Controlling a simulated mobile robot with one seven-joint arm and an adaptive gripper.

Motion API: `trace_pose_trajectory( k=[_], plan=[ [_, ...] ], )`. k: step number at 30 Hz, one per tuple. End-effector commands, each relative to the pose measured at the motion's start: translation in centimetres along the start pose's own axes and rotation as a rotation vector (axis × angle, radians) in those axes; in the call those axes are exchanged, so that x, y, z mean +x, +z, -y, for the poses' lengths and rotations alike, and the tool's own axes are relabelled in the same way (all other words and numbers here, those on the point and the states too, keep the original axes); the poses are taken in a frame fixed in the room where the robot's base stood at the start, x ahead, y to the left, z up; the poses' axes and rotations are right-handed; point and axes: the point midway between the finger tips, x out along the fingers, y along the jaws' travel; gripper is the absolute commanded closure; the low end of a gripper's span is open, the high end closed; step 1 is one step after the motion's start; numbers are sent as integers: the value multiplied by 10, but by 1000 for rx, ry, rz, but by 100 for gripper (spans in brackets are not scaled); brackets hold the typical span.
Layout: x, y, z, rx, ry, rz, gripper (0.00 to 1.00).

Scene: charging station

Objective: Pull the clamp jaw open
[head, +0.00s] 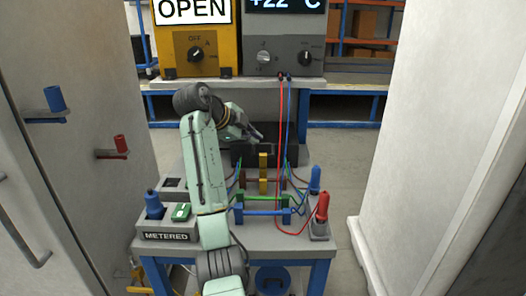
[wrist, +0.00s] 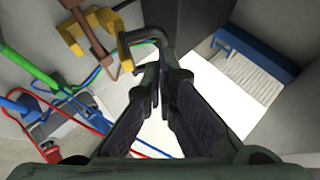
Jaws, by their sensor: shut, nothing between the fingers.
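My gripper (wrist: 158,78) is shut and empty in the wrist view, its fingertips together just below a dark bent rod (wrist: 150,36). The rod joins a yellow bracket (wrist: 125,52); I cannot tell whether the fingertips touch it. A brown bar (wrist: 90,30) and more yellow blocks (wrist: 70,38) lie to the left. In the head view my gripper (head: 259,138) is small, at the dark box behind the coloured blocks. A yellow upright block (head: 263,172) stands in the middle of the bench. No part is clearly recognisable as the clamp jaw.
Green (head: 262,198) and blue (head: 262,211) bars cross the bench (head: 285,235). A red cable (head: 280,150) hangs from the grey temperature unit (head: 284,38). A red plug (head: 323,206) and blue plug (head: 315,178) stand at right. Cabinets flank both sides.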

Motion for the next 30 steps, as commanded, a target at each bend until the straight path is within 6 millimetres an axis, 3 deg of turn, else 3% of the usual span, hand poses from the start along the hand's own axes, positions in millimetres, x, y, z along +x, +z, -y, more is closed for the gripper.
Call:
trace_pose_trajectory(
  k=[1,6,11,17,28,30],
  plan=[
    [-16,9,-15,21,-69,-53,100],
    [-67,3,-43,113,-235,-192,100],
    [-86,-4,-54,154,-290,-240,100],
    [-67,-12,-47,156,-291,-246,100],
    [5,-33,-26,156,-289,-245,100],
    [13,-25,-21,152,-290,-244,100]
  ],
)
